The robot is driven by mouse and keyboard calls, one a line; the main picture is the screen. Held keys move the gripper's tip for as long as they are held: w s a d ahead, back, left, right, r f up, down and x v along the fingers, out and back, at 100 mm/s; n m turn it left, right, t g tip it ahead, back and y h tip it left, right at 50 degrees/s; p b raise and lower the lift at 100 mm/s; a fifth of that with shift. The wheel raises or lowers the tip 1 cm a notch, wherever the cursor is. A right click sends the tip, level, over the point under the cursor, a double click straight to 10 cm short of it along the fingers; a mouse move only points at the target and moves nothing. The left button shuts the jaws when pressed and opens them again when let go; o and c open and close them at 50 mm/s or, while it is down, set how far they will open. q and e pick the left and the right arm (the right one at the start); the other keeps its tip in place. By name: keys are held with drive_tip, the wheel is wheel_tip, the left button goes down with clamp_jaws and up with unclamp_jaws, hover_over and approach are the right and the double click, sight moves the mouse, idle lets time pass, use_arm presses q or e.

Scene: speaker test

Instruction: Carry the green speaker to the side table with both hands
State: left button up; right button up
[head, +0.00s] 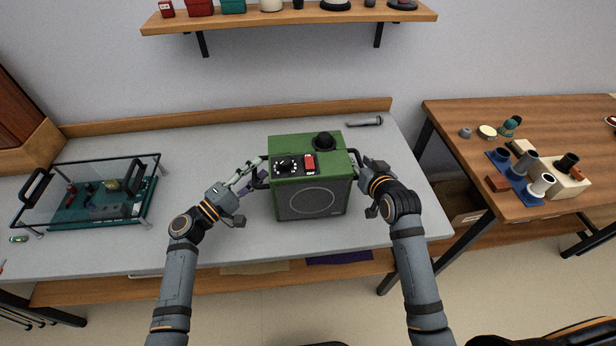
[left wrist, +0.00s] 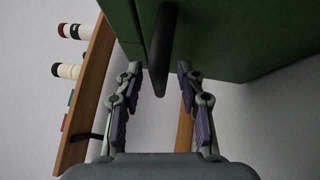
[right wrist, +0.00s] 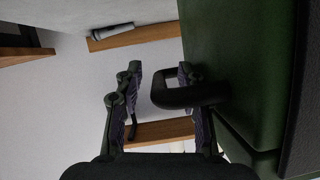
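The green speaker (head: 312,198) stands upright on the grey worktable (head: 225,130), with black knobs, a red switch and a black side handle at each end. My left gripper (head: 256,172) is at its left side; in the left wrist view, its open fingers (left wrist: 158,82) stand on either side of the black handle (left wrist: 164,50), with gaps showing. My right gripper (head: 364,167) is at its right side; in the right wrist view, its fingers (right wrist: 160,78) are apart, with the other handle (right wrist: 185,97) reaching between them, close to the right finger. The side table (head: 560,118) is wooden, at the right.
A glass-lidded case (head: 90,195) stands left on the worktable. A grey cylindrical tool (head: 364,122) lies behind the speaker. The side table holds a blue holder with cups (head: 520,178), a cream block (head: 568,188) and small items. A gap separates the tables. A shelf (head: 290,18) hangs above.

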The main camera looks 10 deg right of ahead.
use_arm(q)
drive_tip(key=shift+c, duration=0.3)
use_arm(e)
drive_tip(key=shift+c, duration=0.2)
use_arm(q)
clamp_jaws()
use_arm(e)
clamp_jaws()
